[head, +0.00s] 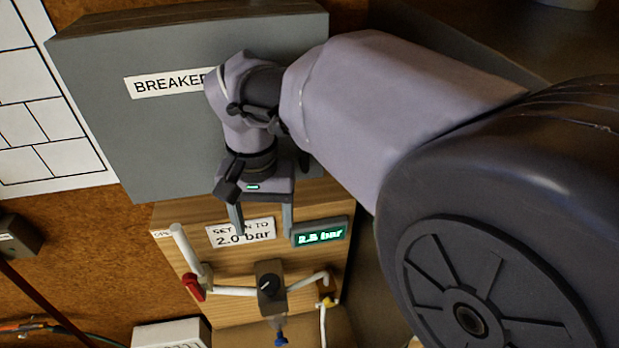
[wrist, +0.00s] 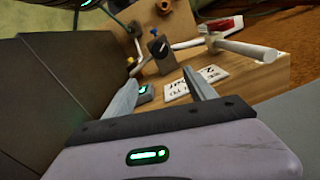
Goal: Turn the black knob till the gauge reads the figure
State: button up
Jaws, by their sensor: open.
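The black knob (head: 268,285) sits on a dark block on the pipe of the wooden panel (head: 235,312). It also shows in the wrist view (wrist: 158,47). The green-lit gauge (head: 320,233) seems to read 2.5 bar, though its middle digit is blurred. A white sign (head: 240,232) beside it reads "2.0 bar", its top line partly covered by a finger. My gripper (head: 262,232) is open and empty, above the knob in the head view and apart from it. In the wrist view its two fingers (wrist: 160,88) spread on either side below the knob.
A grey breaker box (head: 150,140) stands just above the panel.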

send_near(269, 282)
jog(key=f, duration=0.8)
jog(key=shift+s+a, duration=0.1)
jog(key=shift+s, duration=0.15)
jog(key=shift+f, duration=0.25)
jog(key=shift+w+f, duration=0.1)
jog(key=shift+w, duration=0.05)
jog(key=c, duration=1.4)
